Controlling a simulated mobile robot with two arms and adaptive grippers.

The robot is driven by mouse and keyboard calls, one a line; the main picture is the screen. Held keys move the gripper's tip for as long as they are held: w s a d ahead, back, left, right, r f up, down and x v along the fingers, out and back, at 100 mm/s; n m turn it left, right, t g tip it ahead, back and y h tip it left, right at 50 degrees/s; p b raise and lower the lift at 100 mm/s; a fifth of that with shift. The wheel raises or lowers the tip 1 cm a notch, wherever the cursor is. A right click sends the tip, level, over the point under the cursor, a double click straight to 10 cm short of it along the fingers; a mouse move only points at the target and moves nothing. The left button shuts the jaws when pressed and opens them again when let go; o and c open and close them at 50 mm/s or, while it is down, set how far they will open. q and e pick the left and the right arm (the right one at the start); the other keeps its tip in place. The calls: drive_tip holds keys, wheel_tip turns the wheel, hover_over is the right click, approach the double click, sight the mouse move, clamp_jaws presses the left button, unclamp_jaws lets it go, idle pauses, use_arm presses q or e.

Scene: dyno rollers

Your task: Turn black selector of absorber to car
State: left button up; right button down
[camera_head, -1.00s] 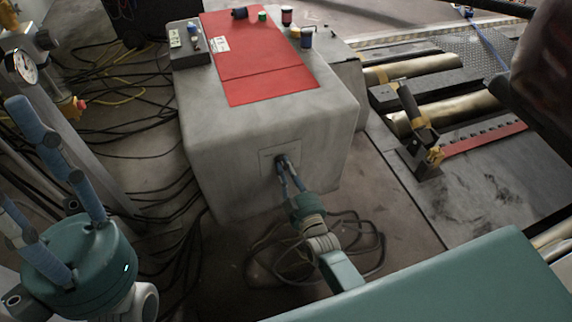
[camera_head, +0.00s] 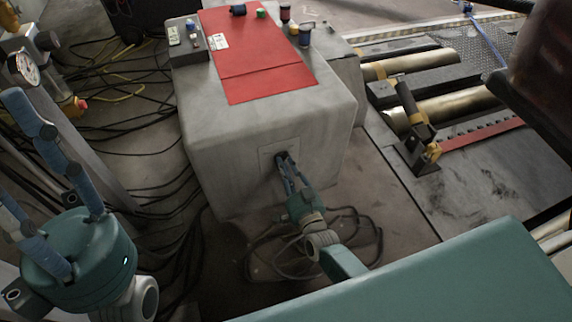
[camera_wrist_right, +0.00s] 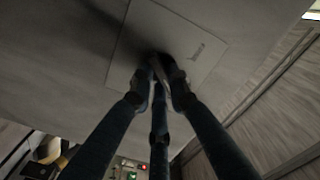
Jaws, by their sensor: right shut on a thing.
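The absorber is a grey block (camera_head: 235,140) in the middle of the head view. A square plate (camera_head: 268,162) sits on its front face, and the plate also shows in the right wrist view (camera_wrist_right: 135,45) with small lettering. My right gripper (camera_head: 284,160) is at this plate with its fingers closed together; in the right wrist view the fingertips (camera_wrist_right: 160,75) meet over the plate's middle. They are shut on the dark selector, which they mostly hide. Its pointing direction cannot be read. My left gripper (camera_head: 58,160) is at the left, fingers spread and empty, away from the block.
A red mat (camera_head: 255,60) with several small cans lies on the block. A dark control box (camera_head: 188,42) stands beside it. Cables (camera_head: 130,130) lie on the floor at left and below the right gripper. Metal rollers (camera_head: 450,108) are at right. A gauge (camera_head: 22,68) is at far left.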

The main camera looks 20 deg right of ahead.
drive_tip(key=shift+f+m, duration=0.1)
drive_tip(key=shift+m, duration=0.8)
drive_tip(key=c, duration=1.7)
unclamp_jaws()
drive_tip(key=shift+o, duration=0.2)
drive_tip(key=s, duration=1.2)
drive_tip(key=shift+d, duration=0.2)
